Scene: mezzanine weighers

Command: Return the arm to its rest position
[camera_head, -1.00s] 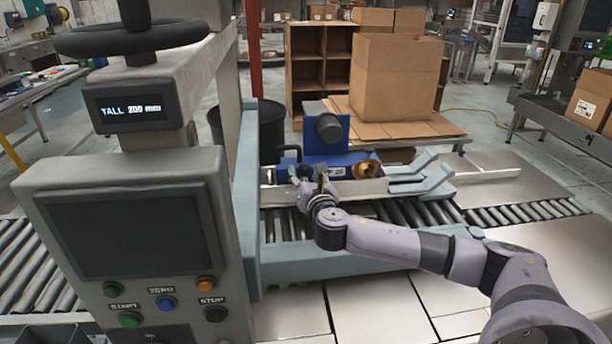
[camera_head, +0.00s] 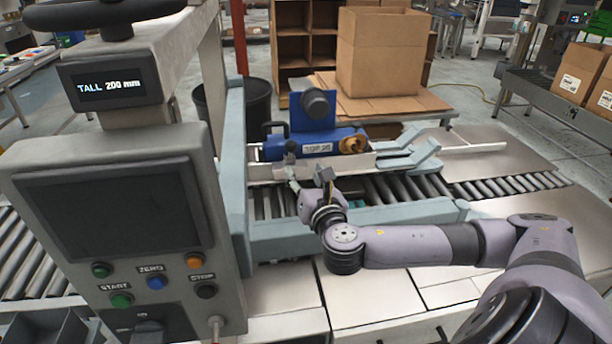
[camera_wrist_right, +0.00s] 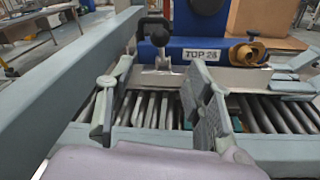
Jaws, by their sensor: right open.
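My right arm reaches in from the right in the head view. Its gripper (camera_head: 309,182) is over the near side of the roller conveyor (camera_head: 385,188), in front of a blue machine (camera_head: 327,143) with a brass fitting. In the right wrist view the two fingers of the gripper (camera_wrist_right: 155,105) stand apart with nothing between them. My left gripper is not in view.
A grey control panel (camera_head: 115,215) with coloured buttons stands close on the left. A cardboard box (camera_head: 380,52) stands behind. Flat metal plates lie in front.

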